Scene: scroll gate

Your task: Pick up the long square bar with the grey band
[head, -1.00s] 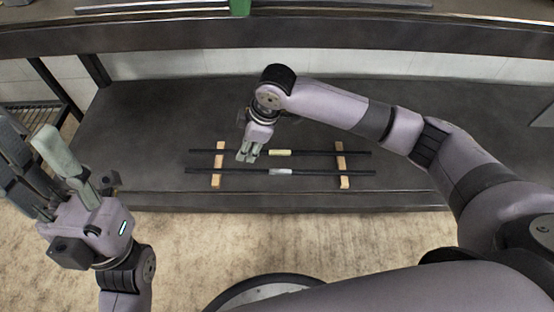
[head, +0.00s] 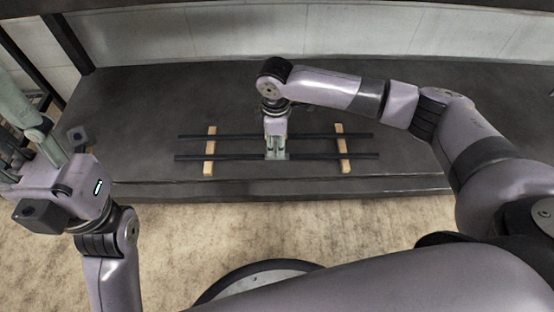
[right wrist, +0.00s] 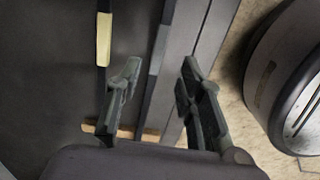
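The long dark bar with the grey band (head: 325,156) is the front one of two parallel bars. Its grey band shows in the right wrist view (right wrist: 158,52); in the head view my right gripper covers that spot. My right gripper (head: 277,156) points down over the middle of this bar. In the right wrist view its fingers (right wrist: 161,75) are apart, with the bar running in the gap between them, nearer the left finger. Whether they touch it I cannot tell. My left gripper (head: 22,135) is at the left edge, partly cut off, fingers spread and empty.
A second dark bar (head: 340,135) lies behind; its yellow band shows in the right wrist view (right wrist: 104,42). Both bars rest across two wooden blocks, left (head: 210,150) and right (head: 343,150), on a dark shelf (head: 130,110). The shelf is clear around them.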

